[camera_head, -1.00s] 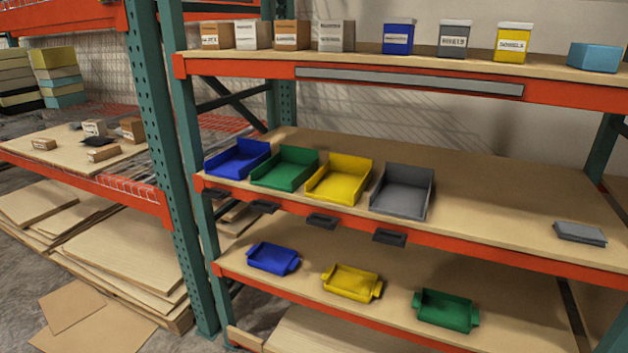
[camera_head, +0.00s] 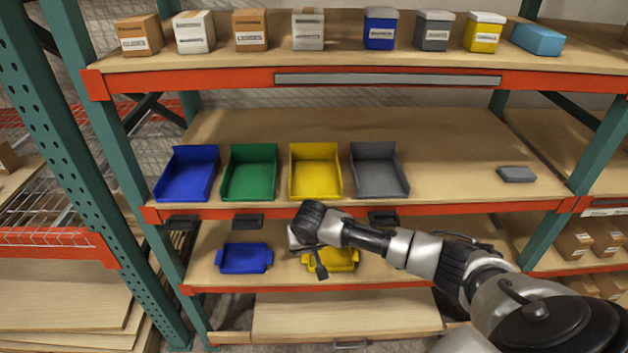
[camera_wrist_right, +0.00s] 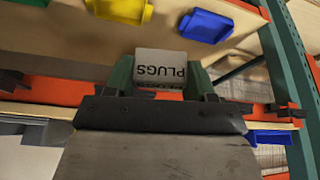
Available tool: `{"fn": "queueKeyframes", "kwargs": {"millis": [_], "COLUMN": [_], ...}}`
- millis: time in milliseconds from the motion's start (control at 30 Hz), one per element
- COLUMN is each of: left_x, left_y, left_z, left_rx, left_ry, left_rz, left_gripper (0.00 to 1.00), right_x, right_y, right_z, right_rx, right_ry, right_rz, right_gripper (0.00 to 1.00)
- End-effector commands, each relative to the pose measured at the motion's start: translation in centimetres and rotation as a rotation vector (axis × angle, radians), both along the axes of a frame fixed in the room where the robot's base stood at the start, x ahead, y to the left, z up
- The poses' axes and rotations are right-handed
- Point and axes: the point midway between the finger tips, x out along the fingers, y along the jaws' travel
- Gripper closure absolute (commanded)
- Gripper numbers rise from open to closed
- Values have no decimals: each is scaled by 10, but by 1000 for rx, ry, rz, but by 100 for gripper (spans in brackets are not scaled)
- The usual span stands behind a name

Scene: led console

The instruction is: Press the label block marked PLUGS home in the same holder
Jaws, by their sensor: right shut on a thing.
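The label block marked PLUGS (camera_wrist_right: 160,67) is white and shows upside down in the right wrist view. My right gripper (camera_wrist_right: 160,78) is shut on it, with a green finger on each side. The block is close to the orange shelf edge. I cannot tell whether it touches a holder. In the head view my right gripper (camera_head: 308,252) is in front of the rail below the yellow bin, and its wrist hides the rail there. Black holders show on the rail below the blue bin (camera_head: 182,222), green bin (camera_head: 248,220) and grey bin (camera_head: 383,217). My left gripper is out of view.
Blue (camera_head: 187,174), green (camera_head: 250,172), yellow (camera_head: 315,170) and grey (camera_head: 378,169) bins stand on the middle shelf. A blue tray (camera_head: 244,258) and a yellow tray (camera_head: 343,262), partly behind my gripper, sit below. A grey block (camera_head: 516,174) lies at right.

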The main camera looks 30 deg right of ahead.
Motion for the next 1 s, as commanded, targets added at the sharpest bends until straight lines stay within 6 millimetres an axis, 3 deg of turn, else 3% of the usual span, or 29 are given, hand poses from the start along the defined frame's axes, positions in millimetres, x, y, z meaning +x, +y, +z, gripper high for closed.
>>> {"fn": "queueKeyframes", "kwargs": {"millis": [33,100,333,467,800,1000], "left_x": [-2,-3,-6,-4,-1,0], "left_y": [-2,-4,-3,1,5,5], "left_z": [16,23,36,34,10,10], "left_rx": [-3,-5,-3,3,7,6], "left_ry": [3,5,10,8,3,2], "left_rz": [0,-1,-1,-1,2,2], "left_gripper": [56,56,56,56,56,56], "right_x": [13,26,49,52,52,51], "right_y": [-14,-28,-59,-64,-64,-64], "right_z": [24,40,73,74,50,50], "right_rx": [-4,-2,0,0,0,0], "right_ry": [-3,-2,0,2,1,2], "right_rz": [-39,-83,-177,-192,-192,-191], "right_gripper": [68,68,68,68,68,68]}}
